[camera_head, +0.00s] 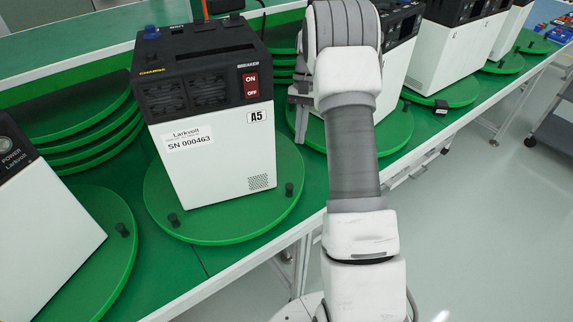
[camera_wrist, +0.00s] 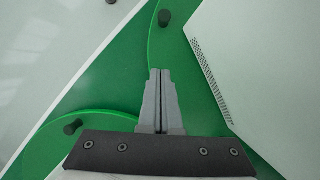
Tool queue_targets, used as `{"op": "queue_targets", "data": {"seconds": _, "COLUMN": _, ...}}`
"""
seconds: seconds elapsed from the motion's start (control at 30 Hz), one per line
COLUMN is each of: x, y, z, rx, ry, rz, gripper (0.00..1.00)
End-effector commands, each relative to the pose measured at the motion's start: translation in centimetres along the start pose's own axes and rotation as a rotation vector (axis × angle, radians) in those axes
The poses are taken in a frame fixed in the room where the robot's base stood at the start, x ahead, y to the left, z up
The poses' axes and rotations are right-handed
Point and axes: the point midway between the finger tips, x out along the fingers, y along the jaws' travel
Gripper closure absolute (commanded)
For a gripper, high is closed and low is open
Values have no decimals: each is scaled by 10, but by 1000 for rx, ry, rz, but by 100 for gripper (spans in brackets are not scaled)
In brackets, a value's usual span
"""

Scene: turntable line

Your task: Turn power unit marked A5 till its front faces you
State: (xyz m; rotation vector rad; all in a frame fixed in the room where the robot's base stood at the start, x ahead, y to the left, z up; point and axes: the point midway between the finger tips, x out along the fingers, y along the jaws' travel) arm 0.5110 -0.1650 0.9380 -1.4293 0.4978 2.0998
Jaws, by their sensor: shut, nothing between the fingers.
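Power unit A5 (camera_head: 215,165) stands upright on a round green turntable (camera_head: 165,212). It is a white box with a black top. The face toward the head camera bears two fan grilles, a red breaker switch, an SN label, the A5 mark and a small vent. My gripper (camera_head: 298,125) is partly hidden behind my arm, just right of the unit. In the wrist view my gripper (camera_wrist: 160,72) is shut and empty, over the turntable's rim. A white vented box at the right there, apparently A5 (camera_wrist: 265,60), is apart from the fingers. A black peg (camera_wrist: 164,18) stands on the disc.
Similar units stand on turntables on both sides, a near one at left (camera_head: 40,235) and one at right (camera_head: 400,60). Stacked green discs (camera_head: 100,130) lie behind A5. A neighbouring disc's peg (camera_wrist: 73,127) is near my gripper. Floor (camera_head: 480,230) is open in front.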

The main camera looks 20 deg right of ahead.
Motion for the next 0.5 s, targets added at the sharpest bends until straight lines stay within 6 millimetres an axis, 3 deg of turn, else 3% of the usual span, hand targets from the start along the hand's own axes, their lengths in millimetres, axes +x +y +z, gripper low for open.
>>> {"op": "queue_targets", "data": {"seconds": 0.27, "x": 18, "y": 1, "z": -2, "rx": 6, "ry": -9, "rz": 1, "gripper": 100}}
{"op": "queue_targets", "data": {"seconds": 0.5, "x": 67, "y": 1, "z": -2, "rx": 4, "ry": -10, "rz": 2, "gripper": 100}}
